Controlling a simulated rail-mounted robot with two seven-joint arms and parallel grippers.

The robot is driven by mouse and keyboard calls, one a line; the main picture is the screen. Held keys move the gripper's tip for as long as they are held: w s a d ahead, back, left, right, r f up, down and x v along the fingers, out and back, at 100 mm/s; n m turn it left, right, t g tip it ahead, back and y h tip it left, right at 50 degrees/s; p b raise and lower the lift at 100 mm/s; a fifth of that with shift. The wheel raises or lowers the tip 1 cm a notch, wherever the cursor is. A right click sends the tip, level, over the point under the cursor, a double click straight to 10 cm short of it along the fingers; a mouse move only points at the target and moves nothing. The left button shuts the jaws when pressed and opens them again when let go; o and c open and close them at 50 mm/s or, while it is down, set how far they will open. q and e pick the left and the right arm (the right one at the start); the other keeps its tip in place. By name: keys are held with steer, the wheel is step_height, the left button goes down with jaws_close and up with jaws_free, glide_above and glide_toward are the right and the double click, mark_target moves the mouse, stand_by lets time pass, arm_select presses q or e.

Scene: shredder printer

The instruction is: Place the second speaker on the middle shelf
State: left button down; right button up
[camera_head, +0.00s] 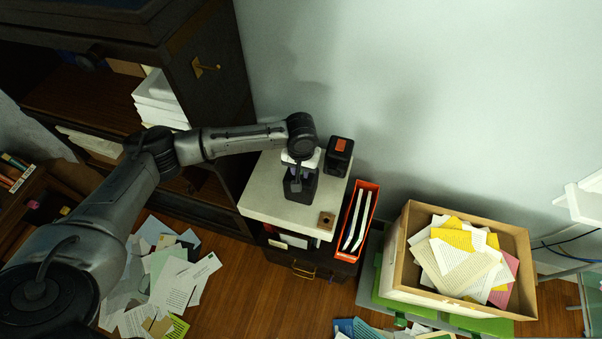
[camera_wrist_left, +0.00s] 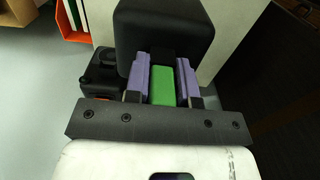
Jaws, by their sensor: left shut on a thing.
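A black box-shaped speaker (camera_head: 299,188) stands on or just above the pale top of a small cabinet (camera_head: 262,204). My left gripper (camera_head: 300,166) reaches down over it from the arm above and is shut on it. In the left wrist view the held speaker (camera_wrist_left: 165,35) is a rounded black block beyond the purple-padded fingers (camera_wrist_left: 162,80), with a green piece between them. Another black speaker (camera_head: 340,160) with an orange patch stands at the cabinet's back right corner. The dark shelf unit (camera_head: 205,55) stands at the left, with shelf boards (camera_head: 65,97) partly hidden. My right gripper is not in view.
A small brown block (camera_head: 327,219) sits on the cabinet's front corner. A red file holder (camera_head: 358,222) stands beside the cabinet. White paper stacks (camera_head: 160,95) occupy part of a shelf. A cardboard box (camera_head: 425,285) of papers is at right; loose papers (camera_head: 165,280) cover the floor.

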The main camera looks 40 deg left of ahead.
arm_select(q)
steer(key=shift+f, duration=1.45)
steer(key=c, duration=1)
jaws_free()
steer(key=shift+f, duration=0.15)
steer(key=shift+o, duration=0.2)
